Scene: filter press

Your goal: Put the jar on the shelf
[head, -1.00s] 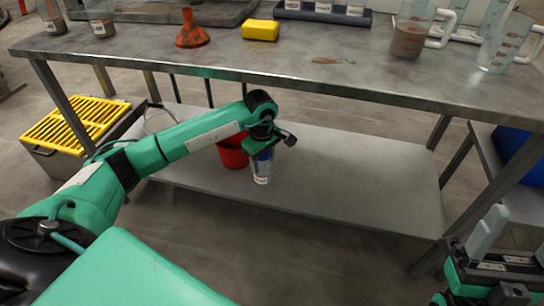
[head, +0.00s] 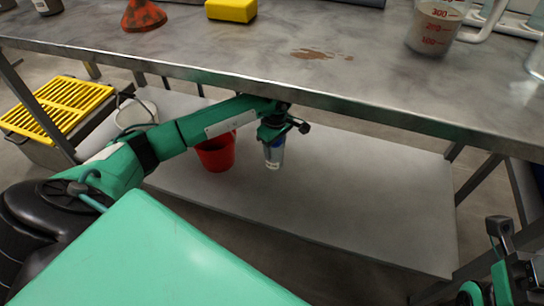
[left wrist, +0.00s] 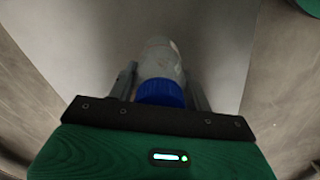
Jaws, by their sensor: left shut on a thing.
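The jar (head: 274,157) is clear with a blue lid and a pale label. My left gripper (head: 273,138) is shut on it, and it hangs roughly upright below the gripper, under the tabletop. In the left wrist view the jar (left wrist: 161,58) lies between the two fingers, its blue lid nearest the palm. The grey lower shelf (head: 350,195) shows behind and below the jar; I cannot tell whether the jar touches it. My right gripper (head: 502,245) is partly in view at the lower right, and its jaw opening is unclear.
A red bucket (head: 216,153) stands on the shelf just left of the jar. A white bucket (head: 137,115) is farther left, near a bin with a yellow grate (head: 55,108). The tabletop edge (head: 330,105) runs above my left forearm. The shelf's right part is clear.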

